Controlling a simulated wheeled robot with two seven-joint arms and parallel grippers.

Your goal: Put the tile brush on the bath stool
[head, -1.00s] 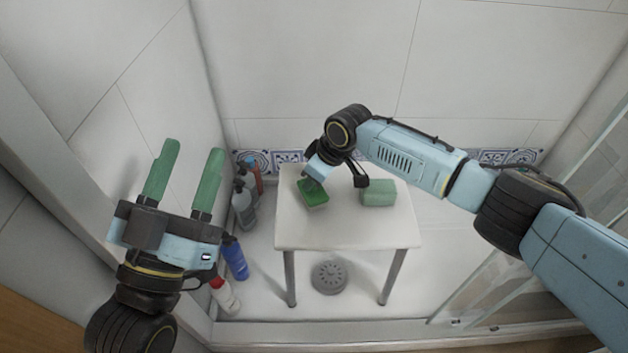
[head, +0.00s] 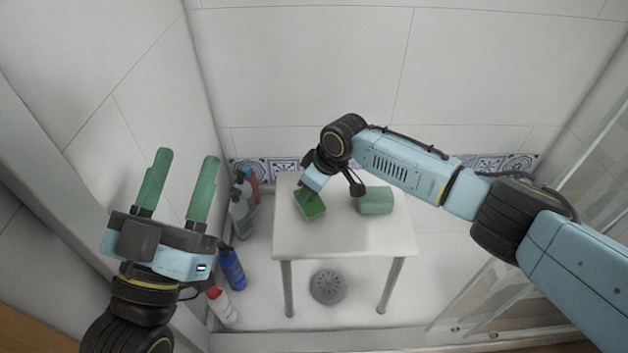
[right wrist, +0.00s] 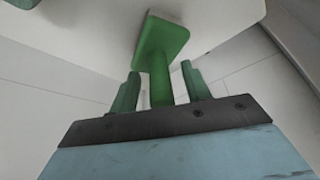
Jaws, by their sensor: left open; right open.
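The green tile brush (head: 312,208) rests on the white bath stool (head: 345,238), near its back left corner. In the right wrist view the brush (right wrist: 162,38) shows a square green head against the stool top and a handle pointing toward my gripper. My right gripper (right wrist: 157,82) is open, with one dark green finger on each side of the handle and gaps visible. In the head view its wrist hides part of the brush. My left gripper (head: 178,185) is open and empty, in the air left of the stool.
A pale green block (head: 376,201) lies on the stool to the right of the brush. Several bottles, one of them blue (head: 232,268), stand along the left wall. A round grey drain (head: 327,287) is under the stool. The stool's front half is clear.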

